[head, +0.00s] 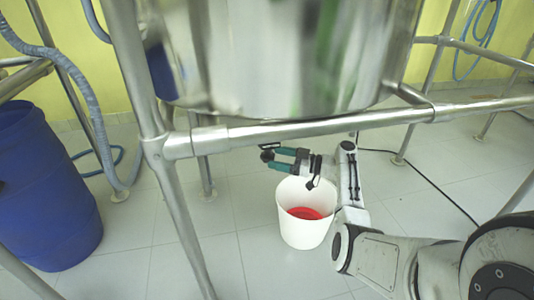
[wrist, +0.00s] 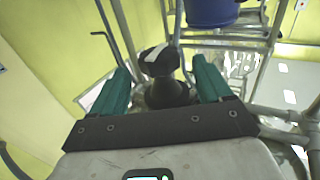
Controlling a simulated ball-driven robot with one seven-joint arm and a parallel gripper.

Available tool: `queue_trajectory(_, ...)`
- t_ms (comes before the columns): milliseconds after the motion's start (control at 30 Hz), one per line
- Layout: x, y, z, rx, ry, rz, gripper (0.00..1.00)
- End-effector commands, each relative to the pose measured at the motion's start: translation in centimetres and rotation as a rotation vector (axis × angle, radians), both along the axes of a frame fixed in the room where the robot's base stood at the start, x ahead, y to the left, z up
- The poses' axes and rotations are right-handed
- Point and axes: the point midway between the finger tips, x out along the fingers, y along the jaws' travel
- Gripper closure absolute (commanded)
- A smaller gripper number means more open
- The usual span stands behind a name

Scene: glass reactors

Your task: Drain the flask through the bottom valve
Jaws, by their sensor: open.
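The flask (head: 270,60) is a large shiny vessel at the top of the head view, with only its lower part showing. A black valve handle (wrist: 160,60) with a pale stripe shows in the wrist view, ahead and between my fingers. My gripper (head: 274,158) has green fingers and is open, pointing left under the frame bar; it also shows in the wrist view (wrist: 160,68). I cannot tell whether the fingers touch the handle. A white bucket (head: 305,232) stands on the floor below my gripper, with something red (head: 304,213) inside.
A metal bar (head: 350,122) crosses in front, joined to a slanting post (head: 135,75) on the left. A blue drum (head: 45,190) stands at far left with a grey hose (head: 95,125) beside it. A black cable (head: 435,185) lies on the tiled floor at right.

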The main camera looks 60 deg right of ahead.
Motion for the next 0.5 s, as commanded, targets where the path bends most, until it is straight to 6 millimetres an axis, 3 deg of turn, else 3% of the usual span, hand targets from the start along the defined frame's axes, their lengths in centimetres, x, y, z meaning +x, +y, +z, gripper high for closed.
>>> queue_trajectory(200,-3.4,-0.7,0.1,0.0,0.0,-0.001,0.22)
queue_trajectory(500,-4.6,-0.8,0.0,0.0,0.0,0.002,0.22)
